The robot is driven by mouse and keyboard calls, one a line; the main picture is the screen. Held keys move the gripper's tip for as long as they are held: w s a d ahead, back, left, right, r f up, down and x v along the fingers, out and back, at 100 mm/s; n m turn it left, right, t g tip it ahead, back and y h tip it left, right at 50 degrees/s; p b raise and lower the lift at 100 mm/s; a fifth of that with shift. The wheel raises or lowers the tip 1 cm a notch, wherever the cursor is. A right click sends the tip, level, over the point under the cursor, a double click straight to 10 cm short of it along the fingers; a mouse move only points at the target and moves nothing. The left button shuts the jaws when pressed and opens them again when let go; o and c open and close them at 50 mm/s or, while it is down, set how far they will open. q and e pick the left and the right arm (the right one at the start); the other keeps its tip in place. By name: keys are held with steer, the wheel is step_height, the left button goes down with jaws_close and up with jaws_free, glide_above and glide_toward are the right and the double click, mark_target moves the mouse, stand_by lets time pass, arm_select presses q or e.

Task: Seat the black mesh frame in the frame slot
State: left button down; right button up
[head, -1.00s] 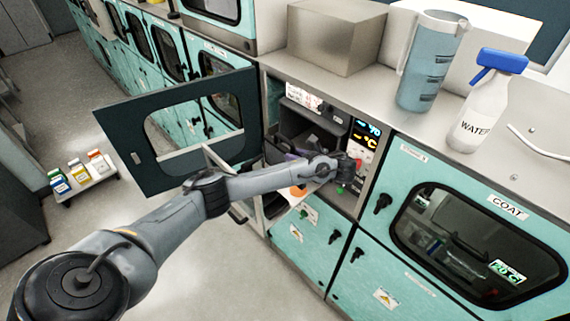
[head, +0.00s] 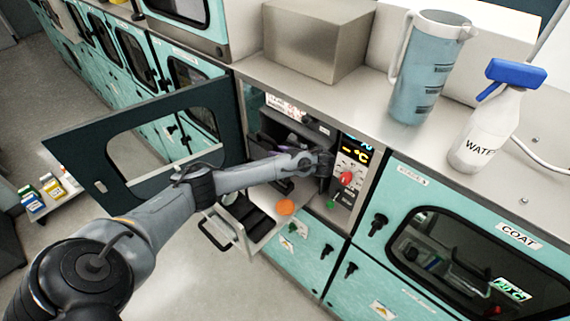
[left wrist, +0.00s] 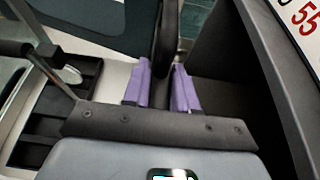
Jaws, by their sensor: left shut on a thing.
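My left gripper reaches into the open compartment under the counter. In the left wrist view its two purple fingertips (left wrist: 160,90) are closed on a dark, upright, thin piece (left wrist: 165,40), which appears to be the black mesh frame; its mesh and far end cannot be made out. In the head view my forearm hides most of the gripper (head: 285,165); only bits of purple show. A pulled-out drawer with dark slots (head: 247,213) sits below and to the left of the gripper; it also shows at the left in the left wrist view (left wrist: 55,118). Which slot is the frame slot cannot be told.
The compartment's dark door (head: 145,140) stands open at the left. A control panel with a red knob (head: 346,179) borders the opening on the right. An orange disc (head: 285,207) lies by the drawer. A jug (head: 428,75) and a spray bottle (head: 487,125) stand on the counter.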

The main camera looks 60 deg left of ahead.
arm_select(q)
steer(key=shift+s+a+f, duration=0.1)
steer(key=shift+f, duration=0.4)
step_height(320, 180, down, 4)
steer(key=b, duration=0.3)
steer(key=shift+f+b, duration=0.15)
steer(key=shift+b, duration=0.15)
steer(key=c, duration=0.9)
jaws_free()
